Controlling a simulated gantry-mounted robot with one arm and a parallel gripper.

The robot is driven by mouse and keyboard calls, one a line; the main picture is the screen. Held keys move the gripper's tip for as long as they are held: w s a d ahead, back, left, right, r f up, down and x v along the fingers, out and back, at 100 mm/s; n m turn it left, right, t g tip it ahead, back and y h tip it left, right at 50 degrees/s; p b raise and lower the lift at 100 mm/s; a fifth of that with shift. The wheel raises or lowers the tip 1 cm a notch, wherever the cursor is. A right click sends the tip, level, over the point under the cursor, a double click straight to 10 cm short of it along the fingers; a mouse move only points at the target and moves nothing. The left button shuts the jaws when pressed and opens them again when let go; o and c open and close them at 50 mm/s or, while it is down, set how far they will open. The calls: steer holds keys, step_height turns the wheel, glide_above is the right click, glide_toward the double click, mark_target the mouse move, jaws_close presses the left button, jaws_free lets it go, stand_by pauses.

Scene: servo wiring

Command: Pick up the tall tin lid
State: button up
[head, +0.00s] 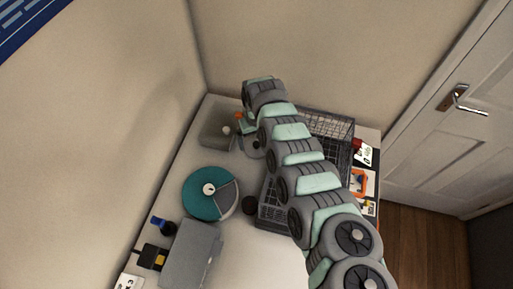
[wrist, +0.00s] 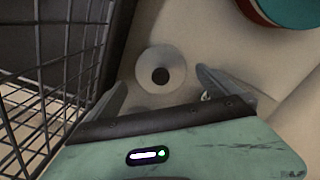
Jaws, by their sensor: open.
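A round, pale grey lid with a dark centre knob (wrist: 160,58), which looks like the tall tin lid, is seen from above in the wrist view. In the head view it shows only in part beside my arm (head: 252,150). My gripper (wrist: 162,80) is open and empty, with one finger on each side of the lid's near edge. I cannot tell its height above the lid. In the head view my arm's wrist hides most of the gripper.
A wire basket (wrist: 62,68) stands close on the left in the wrist view. A teal round container (head: 203,190) and a small dark round object (head: 249,205) are nearby. A grey box (head: 214,132) stands at the back left, another grey box (head: 192,255) at the front.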

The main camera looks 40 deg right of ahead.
mark_target(257, 144)
step_height(257, 144, down, 4)
steer(key=shift+r+b, duration=0.1)
steer(key=shift+b, duration=0.5)
steer(key=c, duration=1.3)
